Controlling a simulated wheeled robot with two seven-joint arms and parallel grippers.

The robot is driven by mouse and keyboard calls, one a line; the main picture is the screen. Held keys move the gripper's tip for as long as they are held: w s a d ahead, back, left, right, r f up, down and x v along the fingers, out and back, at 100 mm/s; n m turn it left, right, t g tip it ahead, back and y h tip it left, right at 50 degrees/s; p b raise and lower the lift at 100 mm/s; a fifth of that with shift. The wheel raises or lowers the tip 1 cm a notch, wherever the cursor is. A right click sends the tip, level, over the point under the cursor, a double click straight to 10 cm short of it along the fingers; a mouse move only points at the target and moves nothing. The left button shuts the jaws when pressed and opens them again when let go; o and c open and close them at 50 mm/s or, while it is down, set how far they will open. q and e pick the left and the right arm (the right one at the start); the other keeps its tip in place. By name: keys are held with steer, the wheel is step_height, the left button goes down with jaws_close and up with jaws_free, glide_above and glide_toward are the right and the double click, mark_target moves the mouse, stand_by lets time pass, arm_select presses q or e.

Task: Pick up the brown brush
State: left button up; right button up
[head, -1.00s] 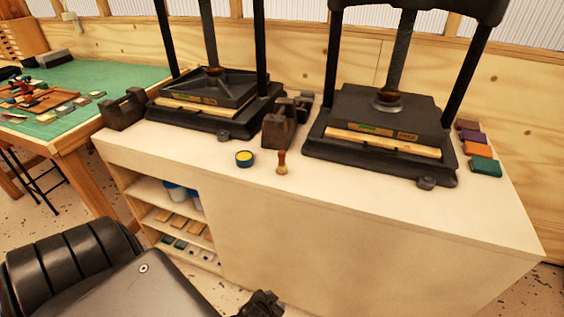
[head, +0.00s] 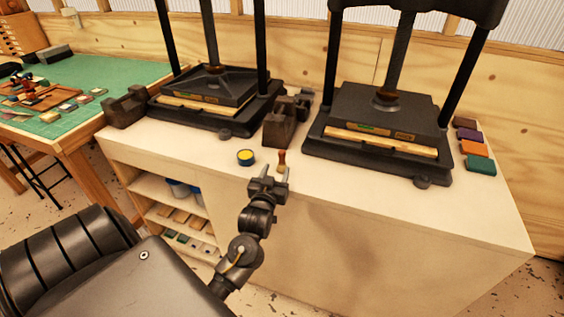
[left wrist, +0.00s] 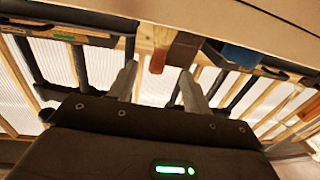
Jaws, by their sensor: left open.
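The brown brush (head: 282,158) stands upright near the front edge of the pale bench top, with its reddish-brown handle up. My left gripper (head: 274,169) is open and empty at the bench's front edge, just in front of the brush. In the left wrist view, which looks upside down, the brush handle (left wrist: 157,62) shows between the two spread fingers (left wrist: 158,72), beyond their tips. I cannot tell the exact gap between fingers and brush. My right gripper is not in view.
A blue tin with yellow contents (head: 246,158) stands just left of the brush. A dark iron block (head: 279,128) sits behind it. Two black presses (head: 215,90) (head: 380,110) stand behind. Coloured blocks (head: 481,166) lie at the right. The front right bench top is clear.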

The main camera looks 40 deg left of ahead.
mark_target(281, 162)
arm_select(q)
steer(key=shift+x, duration=1.1)
steer(key=shift+w+a, duration=0.15)
steer(key=shift+w, duration=0.1)
steer(key=x, duration=0.1)
steer(key=p+x, duration=0.1)
steer(key=x, duration=0.2)
steer(key=shift+w+f+p, duration=0.3)
steer(key=shift+p, duration=0.1)
steer(key=c, duration=1.1)
steer(key=shift+o, duration=0.2)
steer(key=shift+r, duration=0.1)
